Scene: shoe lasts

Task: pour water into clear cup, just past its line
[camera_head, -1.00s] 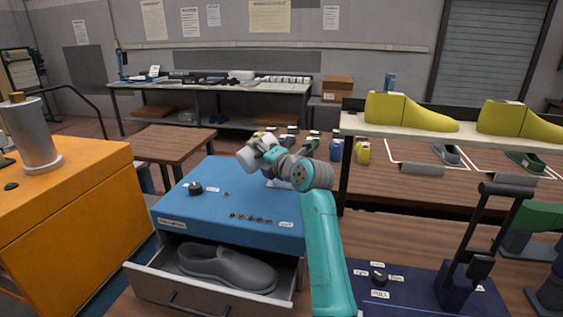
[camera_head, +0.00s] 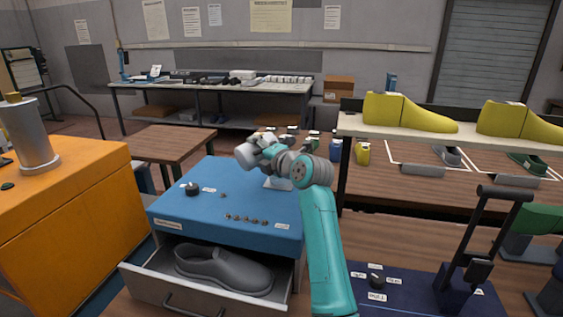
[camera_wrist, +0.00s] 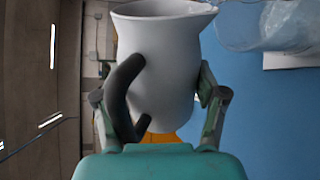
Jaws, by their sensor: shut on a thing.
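My gripper (camera_wrist: 158,98) is shut on a pale grey jug (camera_wrist: 172,60) with a dark handle, its fingers on either side of the body. In the head view the jug (camera_head: 246,155) is held above the blue worktop (camera_head: 178,207), my gripper (camera_head: 266,143) beside it. In the wrist view the clear cup (camera_wrist: 275,28) is at the upper right, close to the jug's spout and cut off by the frame edge. Its line and water level cannot be made out. In the head view the cup is not clearly seen behind my arm. No water stream is visible.
A black knob (camera_head: 192,189) and several small studs are on the blue worktop. Below, an open drawer (camera_head: 160,283) holds a grey shoe-shaped last (camera_head: 222,268). An orange cabinet (camera_head: 75,215) stands left. A shelf (camera_head: 420,130) with yellow lasts (camera_head: 405,111) is at right.

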